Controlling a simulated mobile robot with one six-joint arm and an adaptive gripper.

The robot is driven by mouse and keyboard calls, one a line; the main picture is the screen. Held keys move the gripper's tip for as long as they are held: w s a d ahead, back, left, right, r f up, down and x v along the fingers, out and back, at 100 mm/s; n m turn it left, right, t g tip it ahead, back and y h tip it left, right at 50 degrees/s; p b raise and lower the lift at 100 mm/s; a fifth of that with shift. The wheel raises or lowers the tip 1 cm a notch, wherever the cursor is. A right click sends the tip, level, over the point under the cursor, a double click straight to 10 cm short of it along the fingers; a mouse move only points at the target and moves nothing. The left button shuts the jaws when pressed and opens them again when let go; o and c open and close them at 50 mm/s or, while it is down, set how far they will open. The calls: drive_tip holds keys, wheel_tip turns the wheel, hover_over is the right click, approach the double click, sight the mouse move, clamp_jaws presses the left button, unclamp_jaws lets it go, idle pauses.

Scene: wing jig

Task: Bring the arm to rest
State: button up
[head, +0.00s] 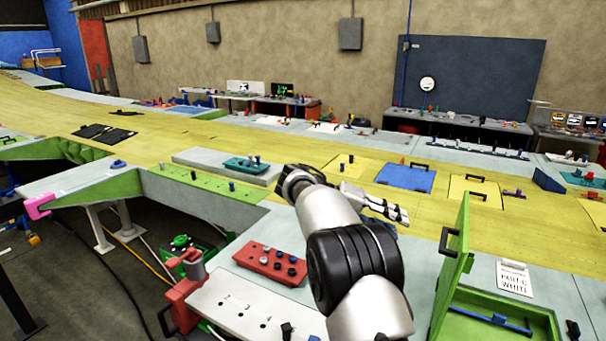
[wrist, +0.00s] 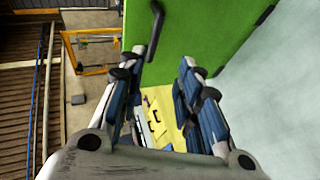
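My arm reaches up from the bottom of the head view over the wing jig (head: 130,150). My gripper (head: 402,215) is at its end, pointing right above the yellow surface. In the wrist view my gripper (wrist: 158,75) shows its two fingers well apart with nothing between them. A green hatch door (head: 454,262) stands upright to the right of my gripper in the head view. It also shows behind the fingers in the wrist view (wrist: 200,35). I cannot tell the exact gap between gripper and door.
A green-edged open compartment (head: 490,330) with a blue bar lies beside the door. A red tray (head: 270,263) with dark knobs and a white plate (head: 250,312) lie left of my arm. A blue panel (head: 405,178) lies behind my gripper. The left yellow surface is mostly clear.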

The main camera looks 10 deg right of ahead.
drive_tip(key=s+a+n+t+y+b, duration=0.2)
drive_tip(key=s+y+b, duration=0.3)
drive_tip(key=s, duration=0.6)
drive_tip(key=s+a+f+t+y+b, duration=0.2)
drive_tip(key=s+a+f, duration=0.2)
drive_tip(key=s, duration=0.4)
drive_tip(key=s+a+f+n+t+y+b, duration=0.1)
drive_tip(key=s+a+f+y+b, duration=0.2)
drive_tip(key=s+a+f, duration=0.2)
drive_tip(key=s+a+f+n+t+y+b, duration=0.1)
drive_tip(key=s+a+f, duration=0.4)
drive_tip(key=s, duration=0.7)
wheel_tip(320, 180, down, 3)
drive_tip(key=shift+s+r+t+y+b, duration=0.1)
drive_tip(key=shift+s+t+y+b, duration=0.1)
drive_tip(key=shift+t+y+b, duration=0.75)
